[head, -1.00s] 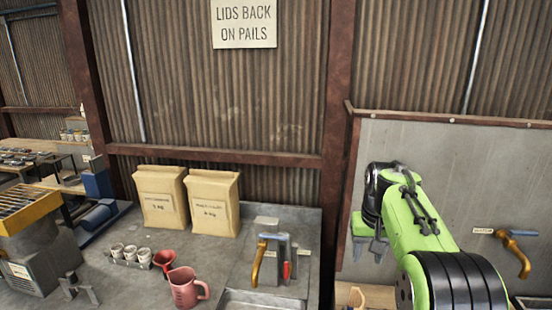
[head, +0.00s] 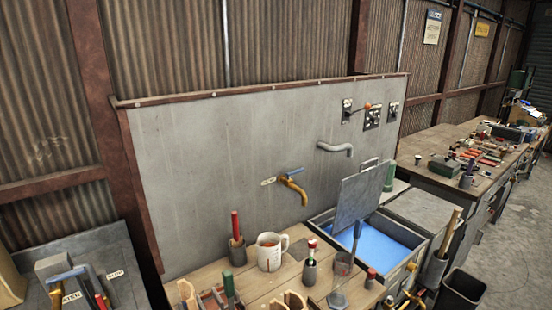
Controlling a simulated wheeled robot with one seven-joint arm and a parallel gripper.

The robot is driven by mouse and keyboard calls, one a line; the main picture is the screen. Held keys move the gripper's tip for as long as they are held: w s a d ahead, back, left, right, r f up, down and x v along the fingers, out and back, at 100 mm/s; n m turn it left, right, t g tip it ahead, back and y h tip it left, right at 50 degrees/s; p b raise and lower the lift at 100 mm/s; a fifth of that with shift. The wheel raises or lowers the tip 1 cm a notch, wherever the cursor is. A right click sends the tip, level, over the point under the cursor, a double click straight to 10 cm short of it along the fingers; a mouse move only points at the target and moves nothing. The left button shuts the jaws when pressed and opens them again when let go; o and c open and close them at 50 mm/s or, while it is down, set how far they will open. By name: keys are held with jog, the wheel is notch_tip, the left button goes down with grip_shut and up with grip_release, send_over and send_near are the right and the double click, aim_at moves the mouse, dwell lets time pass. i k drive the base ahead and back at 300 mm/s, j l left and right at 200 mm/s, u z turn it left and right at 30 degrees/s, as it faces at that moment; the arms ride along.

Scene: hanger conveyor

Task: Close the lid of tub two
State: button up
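A metal tub (head: 402,268) holding blue liquid (head: 378,247) stands right of centre, behind the wooden bench. Its grey lid (head: 362,205) is hinged up and stands tilted open, with a handle at the top. To its right, a flat grey top (head: 428,207) looks like a shut lid, though I cannot be sure. I cannot read any number on the tubs. My gripper and arm are not in view.
The wooden bench (head: 255,285) in front carries a white measuring mug (head: 271,251), holders and tools. A brass tap (head: 292,188) and a grey spout (head: 335,149) stick out from the grey wall panel. A black bin (head: 463,293) stands at the lower right; bare floor lies beyond.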

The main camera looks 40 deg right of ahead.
aim_at(360, 195)
jog(key=z, duration=1.95)
jog(key=l+u, duration=0.4)
jog(key=l, duration=0.15)
jog(key=k+l+u, duration=0.1)
jog(key=l+u, duration=0.25)
jog(key=l, duration=0.2)
jog(key=i+l+u, duration=0.2)
jog(key=l+u, duration=0.25)
jog(key=l, duration=0.2)
jog(key=i+l+u, duration=0.1)
jog(key=l+u, duration=0.3)
jog(key=l, duration=0.3)
jog(key=l+u, duration=0.45)
jog(key=l, duration=0.25)
jog(key=i+l+u, duration=0.2)
jog(key=l+u, duration=0.25)
jog(key=i+l+u, duration=0.2)
jog(key=l, duration=0.2)
jog(key=k, duration=0.1)
